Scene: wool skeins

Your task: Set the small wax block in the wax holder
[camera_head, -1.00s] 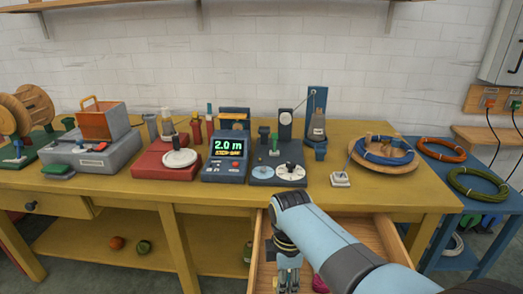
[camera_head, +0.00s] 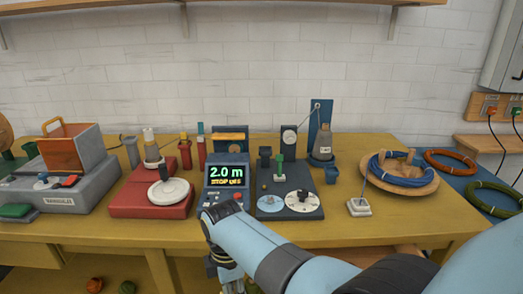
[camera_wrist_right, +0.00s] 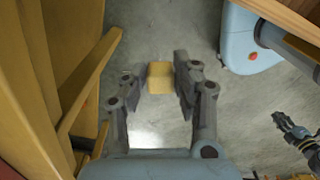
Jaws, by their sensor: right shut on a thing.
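A small yellow wax block (camera_wrist_right: 160,76) sits between the fingertips of my right gripper (camera_wrist_right: 160,82) in the right wrist view, with the grey floor beyond it. The gripper is shut on the block. In the head view my right gripper (camera_head: 232,284) hangs in front of the bench at the lower edge, partly cut off, and the block is not visible there. A dark blue stand with an amber bar (camera_head: 231,136) is at the back of the bench; I cannot tell whether it is the wax holder. A dark jointed gripper, apparently my left (camera_wrist_right: 293,130), shows at the right wrist view's edge, its jaws unclear.
The yellow bench (camera_head: 350,232) carries a display box (camera_head: 227,176), a red base (camera_head: 140,197), a dark panel with dials (camera_head: 290,205) and a wooden tray with blue cable (camera_head: 400,178). Bench woodwork (camera_wrist_right: 65,90) is close left of my right gripper.

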